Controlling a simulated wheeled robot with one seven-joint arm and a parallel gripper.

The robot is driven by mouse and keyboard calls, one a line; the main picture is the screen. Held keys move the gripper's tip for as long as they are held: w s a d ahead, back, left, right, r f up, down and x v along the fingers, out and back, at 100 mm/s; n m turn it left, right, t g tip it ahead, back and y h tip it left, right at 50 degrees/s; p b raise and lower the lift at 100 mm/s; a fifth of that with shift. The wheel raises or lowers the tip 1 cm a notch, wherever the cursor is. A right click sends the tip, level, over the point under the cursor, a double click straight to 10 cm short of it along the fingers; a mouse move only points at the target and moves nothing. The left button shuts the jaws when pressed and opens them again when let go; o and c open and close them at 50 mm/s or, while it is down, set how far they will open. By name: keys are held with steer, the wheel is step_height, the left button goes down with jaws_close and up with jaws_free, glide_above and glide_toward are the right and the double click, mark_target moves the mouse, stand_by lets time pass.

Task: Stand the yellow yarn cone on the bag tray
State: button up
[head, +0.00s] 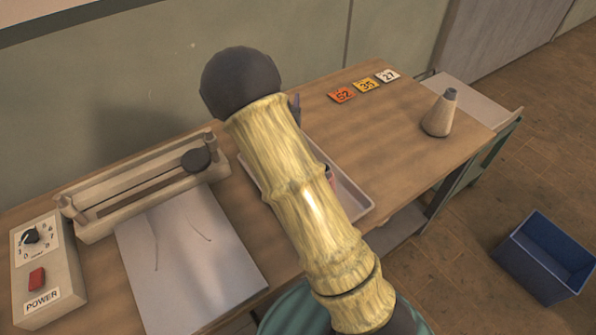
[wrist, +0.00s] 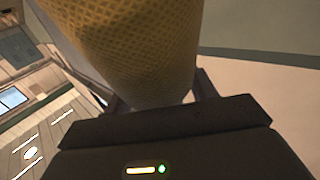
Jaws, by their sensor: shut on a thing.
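The yellow yarn cone (wrist: 135,45) fills the upper middle of the wrist view, with a woven yellow surface and a paler end toward my gripper. My gripper (wrist: 155,95) is shut on it, a finger on each side. In the head view my arm hides the gripper and the cone. A shallow white tray (head: 352,196) lies on the table, partly behind my arm; I cannot tell whether it is the bag tray. Another pale, flat tray-like surface (head: 468,102) sits at the table's right end.
A beige cone (head: 438,116) stands on the table (head: 385,135) at the right. Three number cards (head: 366,86) lie at the back. A bar sealer (head: 140,185), white sheet (head: 190,250) and power box (head: 42,270) occupy the left. A blue bin (head: 545,255) is on the floor.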

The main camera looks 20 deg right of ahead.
steer(key=shift+f+p, duration=0.5)
steer(key=shift+f, duration=2.25)
steer(key=shift+f+p, duration=0.5)
steer(key=shift+f, duration=1.65)
steer(key=o, duration=1.7)
steer(key=b+v, duration=0.4)
steer(key=v, duration=0.8)
